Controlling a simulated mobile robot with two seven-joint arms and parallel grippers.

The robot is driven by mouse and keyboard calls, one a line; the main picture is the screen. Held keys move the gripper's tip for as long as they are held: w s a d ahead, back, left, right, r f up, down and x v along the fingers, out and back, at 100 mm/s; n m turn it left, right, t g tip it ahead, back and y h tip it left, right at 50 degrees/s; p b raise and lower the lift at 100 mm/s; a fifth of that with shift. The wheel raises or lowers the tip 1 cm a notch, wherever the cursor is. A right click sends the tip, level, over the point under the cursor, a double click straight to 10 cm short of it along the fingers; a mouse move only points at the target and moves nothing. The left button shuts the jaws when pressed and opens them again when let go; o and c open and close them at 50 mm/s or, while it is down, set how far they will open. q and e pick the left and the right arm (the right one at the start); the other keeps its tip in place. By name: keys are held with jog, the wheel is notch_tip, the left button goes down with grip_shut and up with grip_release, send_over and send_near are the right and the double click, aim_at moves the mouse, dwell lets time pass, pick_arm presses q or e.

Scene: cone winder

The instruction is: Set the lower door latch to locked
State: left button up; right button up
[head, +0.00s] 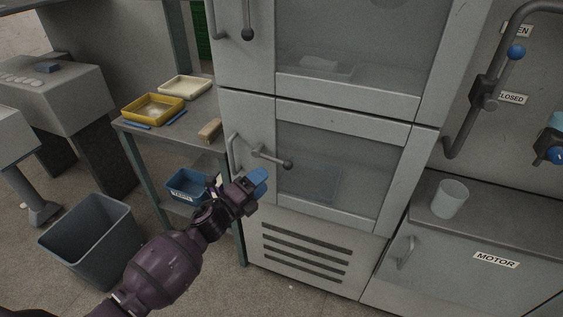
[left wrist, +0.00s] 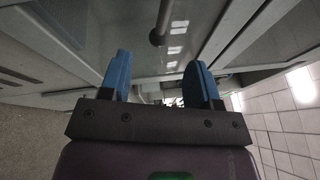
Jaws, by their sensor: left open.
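The lower door latch (head: 270,157) is a grey lever with a dark round knob at its end. It points right and slightly down across the left part of the lower cabinet door (head: 330,214). My left gripper (head: 259,181) is open and empty, just below and left of the knob, with its blue fingers towards the door. In the left wrist view, a lever with a round end (left wrist: 157,38) shows ahead of the two spread blue fingers (left wrist: 160,76), apart from them. The right gripper is out of sight.
A vertical door handle (head: 233,152) stands left of the latch. The upper door has its own latch knob (head: 247,34). A side table (head: 170,137) with trays and a brush is at left, a grey bin (head: 92,243) below. A cup (head: 450,198) stands on the motor housing.

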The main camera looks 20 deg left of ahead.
aim_at(283, 163)
pick_arm(q)
jog(key=x, duration=0.9)
jog(key=shift+s, duration=0.1)
jog(key=shift+c, duration=0.5)
grip_shut()
